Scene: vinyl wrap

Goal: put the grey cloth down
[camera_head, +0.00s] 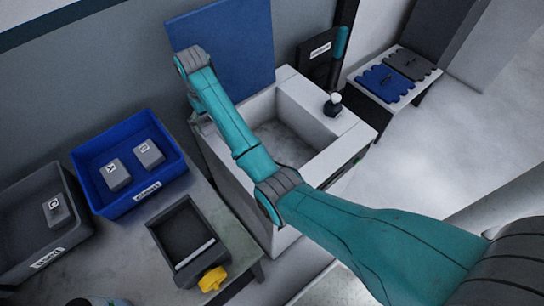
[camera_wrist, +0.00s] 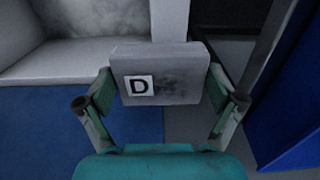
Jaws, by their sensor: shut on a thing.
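My gripper (camera_wrist: 162,95) is shut on a grey cloth (camera_wrist: 170,85), which looks like a folded block with a white tag reading D. The fingers grip it at its left and right sides in the wrist view. In the head view, my teal arm reaches over the white basin toward the blue panel, and the gripper and held cloth are mostly hidden behind the arm. Two similar grey cloths, tagged A (camera_head: 116,177) and probably B (camera_head: 149,154), lie in the blue bin (camera_head: 103,208). Another, tagged G (camera_head: 56,211), lies in the dark grey bin (camera_head: 12,275).
The white basin (camera_head: 352,142) has an open hollow, with a small black-and-white bottle (camera_head: 334,105) on its rim. A blue panel (camera_head: 235,45) stands behind it. A black tray (camera_head: 168,240) with a yellow item (camera_head: 212,279) sits on the bench. Blue and dark slabs (camera_head: 384,83) lie at right.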

